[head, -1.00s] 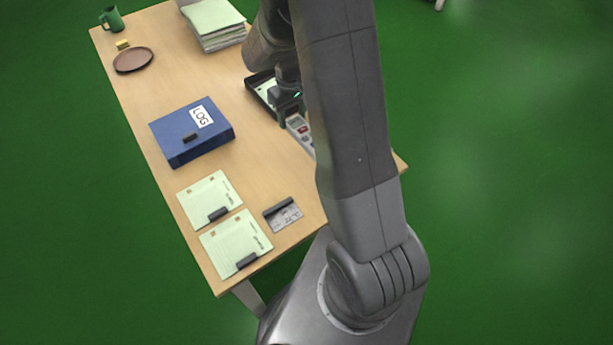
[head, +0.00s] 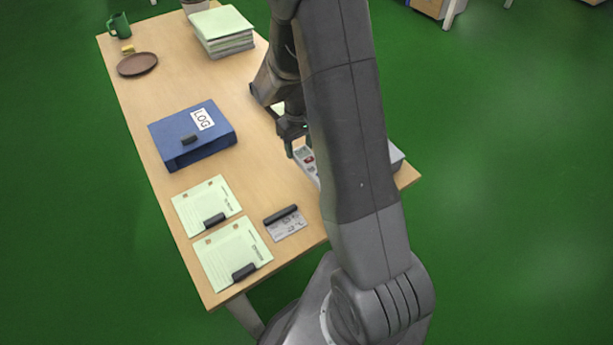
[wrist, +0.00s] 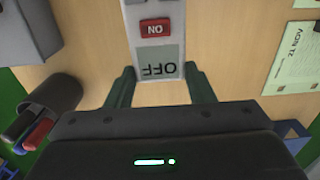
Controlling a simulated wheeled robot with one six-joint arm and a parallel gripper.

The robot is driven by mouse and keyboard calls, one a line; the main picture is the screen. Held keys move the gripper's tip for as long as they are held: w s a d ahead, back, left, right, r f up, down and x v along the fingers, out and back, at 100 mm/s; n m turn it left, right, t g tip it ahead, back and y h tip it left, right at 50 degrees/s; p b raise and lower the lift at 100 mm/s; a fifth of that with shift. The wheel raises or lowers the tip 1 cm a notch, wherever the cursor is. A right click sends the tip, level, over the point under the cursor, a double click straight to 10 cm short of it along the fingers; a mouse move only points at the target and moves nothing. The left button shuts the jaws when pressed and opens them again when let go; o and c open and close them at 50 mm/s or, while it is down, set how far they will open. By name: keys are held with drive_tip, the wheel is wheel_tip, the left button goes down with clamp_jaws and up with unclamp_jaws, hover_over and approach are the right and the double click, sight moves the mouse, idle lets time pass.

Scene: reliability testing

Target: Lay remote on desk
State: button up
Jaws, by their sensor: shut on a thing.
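My gripper (head: 299,145) is shut on a light grey remote (head: 306,162) over the right part of the wooden desk (head: 262,195). In the wrist view the remote (wrist: 155,50) lies between the two green fingertips (wrist: 160,75), one on each side. It has a red button and a panel reading OFF, upside down in this view. My arm hides part of the remote in the head view, and I cannot tell whether it touches the desk.
A blue LOG binder (head: 188,142), two clipped sheets (head: 222,258), and a grey card (head: 288,226) lie nearby. A paper stack (head: 222,32), brown plate (head: 137,64) and green mug (head: 120,27) are farther back. A pen cup (wrist: 62,92) shows in the wrist view.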

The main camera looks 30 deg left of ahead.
sight(300, 171)
wheel_tip(300, 171, down, 8)
drive_tip(key=shift+r+p, duration=0.15)
drive_tip(key=shift+p, duration=0.3)
drive_tip(key=o, duration=1.5)
wheel_tip(300, 171, up, 12)
drive_tip(key=shift+b, duration=0.7)
